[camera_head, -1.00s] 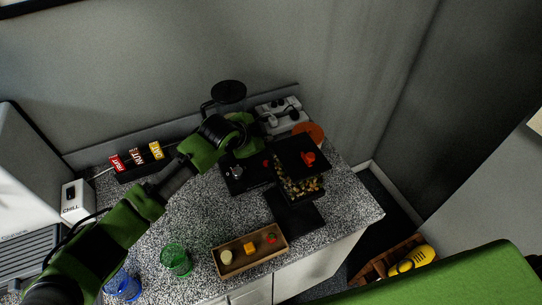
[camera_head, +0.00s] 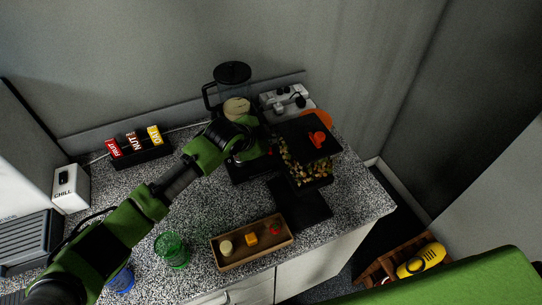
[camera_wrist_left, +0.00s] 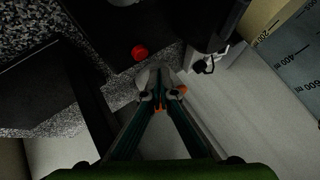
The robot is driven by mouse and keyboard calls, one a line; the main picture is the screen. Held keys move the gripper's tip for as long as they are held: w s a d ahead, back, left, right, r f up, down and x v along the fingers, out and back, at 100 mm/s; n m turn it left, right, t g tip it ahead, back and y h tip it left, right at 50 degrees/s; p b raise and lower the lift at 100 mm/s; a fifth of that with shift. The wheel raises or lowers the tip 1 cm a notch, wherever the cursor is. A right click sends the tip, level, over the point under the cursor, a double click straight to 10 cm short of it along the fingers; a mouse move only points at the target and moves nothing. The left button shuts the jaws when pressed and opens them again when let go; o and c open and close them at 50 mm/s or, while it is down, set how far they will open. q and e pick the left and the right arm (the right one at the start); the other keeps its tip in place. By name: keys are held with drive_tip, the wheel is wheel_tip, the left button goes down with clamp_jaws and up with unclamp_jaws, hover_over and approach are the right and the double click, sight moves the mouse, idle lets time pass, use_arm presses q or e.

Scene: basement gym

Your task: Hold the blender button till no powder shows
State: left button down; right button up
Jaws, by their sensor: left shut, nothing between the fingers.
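The blender has a clear jar (camera_head: 236,108) with a black lid (camera_head: 232,72) and tan contents in its lower part. In the left wrist view the jar (camera_wrist_left: 292,50) shows volume marks and tan contents at the top right. I cannot tell whether the contents are powder or mixed. A round red button (camera_wrist_left: 139,53) sits on a black surface in that view. My left gripper (camera_wrist_left: 160,104) is shut and empty, apart from the button in the picture. In the head view my left gripper (camera_head: 255,152) covers much of the blender base. My right gripper is out of view.
A white power strip (camera_head: 284,104) lies behind. A wooden tray (camera_head: 266,259) with small items and a green glass (camera_head: 173,250) stand in front. Packets sit in a black holder (camera_head: 146,164).

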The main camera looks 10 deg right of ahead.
use_arm(q)
drive_tip(key=shift+f, duration=0.7)
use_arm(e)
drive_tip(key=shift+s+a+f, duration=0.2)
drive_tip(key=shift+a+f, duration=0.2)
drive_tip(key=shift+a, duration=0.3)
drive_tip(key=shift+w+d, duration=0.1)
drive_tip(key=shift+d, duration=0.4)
use_arm(q)
drive_tip(key=shift+f, duration=0.2)
drive_tip(key=shift+f+b, duration=0.2)
drive_tip(key=shift+b, duration=0.1)
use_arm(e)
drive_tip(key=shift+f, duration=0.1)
use_arm(q)
drive_tip(key=shift+f, duration=0.1)
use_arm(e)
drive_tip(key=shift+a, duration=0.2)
